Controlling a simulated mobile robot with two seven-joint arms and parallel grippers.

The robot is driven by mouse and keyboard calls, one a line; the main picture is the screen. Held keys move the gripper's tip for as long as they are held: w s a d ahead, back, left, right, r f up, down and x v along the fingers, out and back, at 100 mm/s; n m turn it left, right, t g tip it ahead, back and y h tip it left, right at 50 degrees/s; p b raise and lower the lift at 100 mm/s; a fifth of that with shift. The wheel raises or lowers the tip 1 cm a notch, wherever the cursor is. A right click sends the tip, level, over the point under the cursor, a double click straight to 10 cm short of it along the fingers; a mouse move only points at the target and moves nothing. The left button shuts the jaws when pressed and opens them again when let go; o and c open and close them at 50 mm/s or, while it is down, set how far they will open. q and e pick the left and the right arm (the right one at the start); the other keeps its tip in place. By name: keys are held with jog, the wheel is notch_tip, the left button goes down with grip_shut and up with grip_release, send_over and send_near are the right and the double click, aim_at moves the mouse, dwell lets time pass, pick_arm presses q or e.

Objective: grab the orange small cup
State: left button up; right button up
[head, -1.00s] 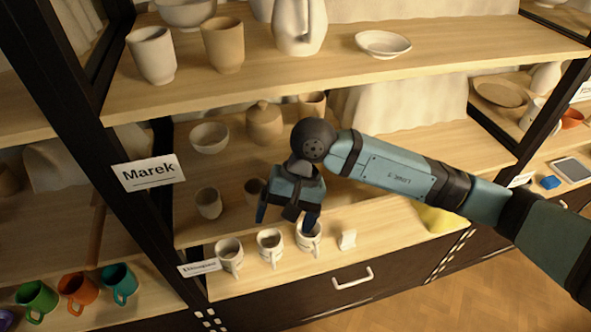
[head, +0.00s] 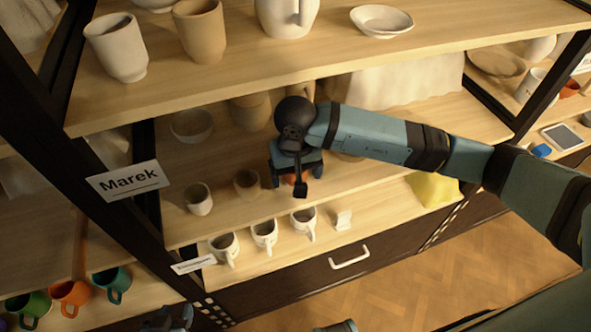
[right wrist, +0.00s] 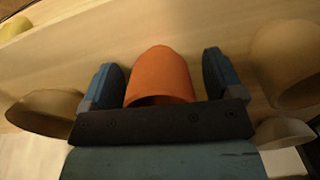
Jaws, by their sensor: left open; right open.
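The orange small cup (right wrist: 160,76) lies between the two fingers of my right gripper (right wrist: 162,82) in the right wrist view, with a narrow gap on each side. In the head view only a sliver of the orange cup (head: 290,180) shows behind my right gripper (head: 297,174), which reaches into the middle shelf from the right. The right gripper is open. Part of my left gripper (head: 178,318) shows at the bottom edge of the head view, apart from the shelves; it is open.
A beige cup (head: 247,184) and a pale cup (head: 198,199) stand left of the right gripper. An orange mug (head: 70,293) stands lower left among coloured mugs. The upper shelf (head: 450,48) hangs above my arm.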

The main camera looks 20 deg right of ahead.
jog(key=shift+f, duration=0.15)
jog(key=c, duration=1.1)
